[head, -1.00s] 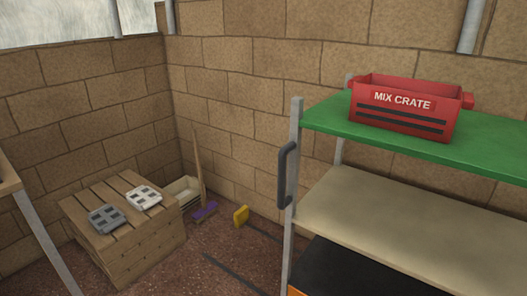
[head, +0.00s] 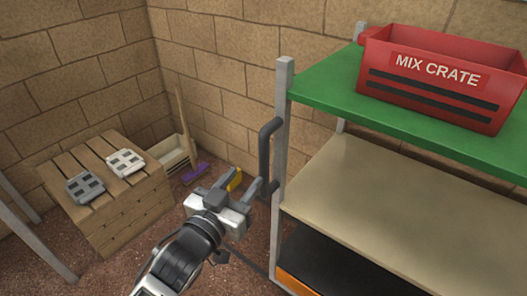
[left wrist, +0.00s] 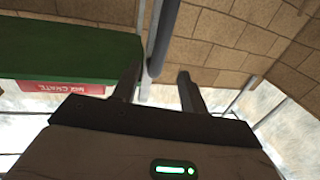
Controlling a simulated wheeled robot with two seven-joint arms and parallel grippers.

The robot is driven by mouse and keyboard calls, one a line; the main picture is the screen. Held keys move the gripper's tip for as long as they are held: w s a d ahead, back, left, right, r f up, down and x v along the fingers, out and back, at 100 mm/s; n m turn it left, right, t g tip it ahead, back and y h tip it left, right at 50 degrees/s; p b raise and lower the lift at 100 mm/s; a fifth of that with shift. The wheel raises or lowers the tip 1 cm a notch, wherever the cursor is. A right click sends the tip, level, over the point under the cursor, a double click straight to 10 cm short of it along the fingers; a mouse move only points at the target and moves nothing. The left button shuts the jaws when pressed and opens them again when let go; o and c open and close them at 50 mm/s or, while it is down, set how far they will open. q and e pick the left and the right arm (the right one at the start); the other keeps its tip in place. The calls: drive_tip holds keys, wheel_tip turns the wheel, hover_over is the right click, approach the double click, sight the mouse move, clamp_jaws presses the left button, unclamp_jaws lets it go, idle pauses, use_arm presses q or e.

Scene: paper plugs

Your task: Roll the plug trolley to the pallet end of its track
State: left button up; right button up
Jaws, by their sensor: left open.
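The trolley is a rack with grey posts, a green top shelf (head: 330,90), a beige middle shelf (head: 380,195) and a dark lower level. Its dark upright handle (head: 265,150) is on the left post. My left gripper (head: 240,181) is open, just left of the handle's lower part. In the left wrist view the handle bar (left wrist: 163,38) appears between the spread fingers (left wrist: 159,68); I cannot tell if it touches them. A slatted wooden pallet stack (head: 100,190) stands at the left. Dark track (head: 248,264) shows partly on the floor. My right gripper is not in view.
A red MIX CRATE (head: 440,80) sits on the green shelf. A grey pad (head: 85,188) and a white pad (head: 125,162) lie on the pallet stack. A purple item (head: 195,173) and a yellow block (head: 235,180) are on the floor. Block walls close the corner.

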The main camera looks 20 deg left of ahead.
sight(262, 156)
use_arm(q)
drive_tip(key=w, duration=0.3)
drive_tip(key=w+d, duration=0.1)
drive_tip(key=w, duration=0.6)
drive_tip(key=shift+w+d, duration=0.15)
drive_tip(key=shift+d, duration=0.2)
clamp_jaws()
